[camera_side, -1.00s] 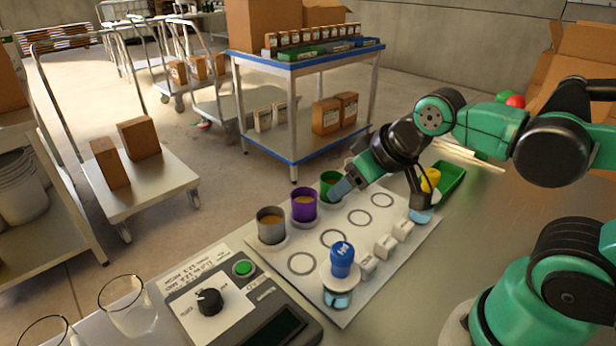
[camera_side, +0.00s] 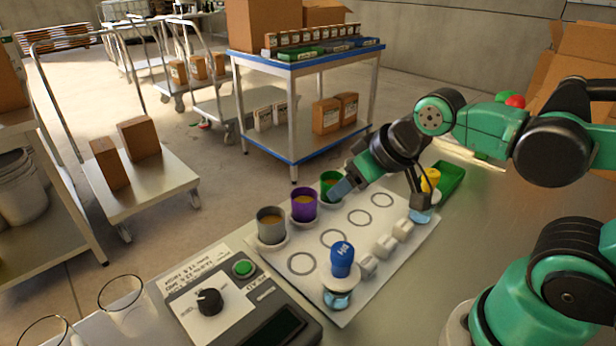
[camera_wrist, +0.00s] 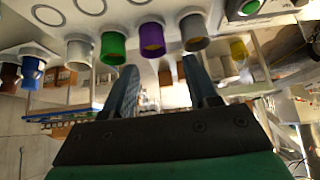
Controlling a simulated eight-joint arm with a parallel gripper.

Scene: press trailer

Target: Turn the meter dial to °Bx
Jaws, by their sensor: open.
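The meter (camera_side: 240,300) lies at the bottom left of the side view. Its black dial (camera_side: 209,302) sits on a white printed face beside a green button (camera_side: 243,268). The print around the dial is too small to read, so I cannot tell which unit it points to. My gripper (camera_side: 381,202) is open and empty above the far end of the white mat, well to the right of the dial. In the wrist view my gripper (camera_wrist: 162,88) shows both fingers apart. The meter's edge with the green button (camera_wrist: 250,7) shows at the top right; the dial is out of that view.
Grey, purple (camera_side: 304,205) and green cups line the white mat (camera_side: 310,302). A blue-topped jar (camera_side: 341,262) and small white blocks (camera_side: 385,247) stand between my gripper and the meter. Clear glasses (camera_side: 128,305) stand left of the meter. A green tray (camera_side: 448,180) lies behind the gripper.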

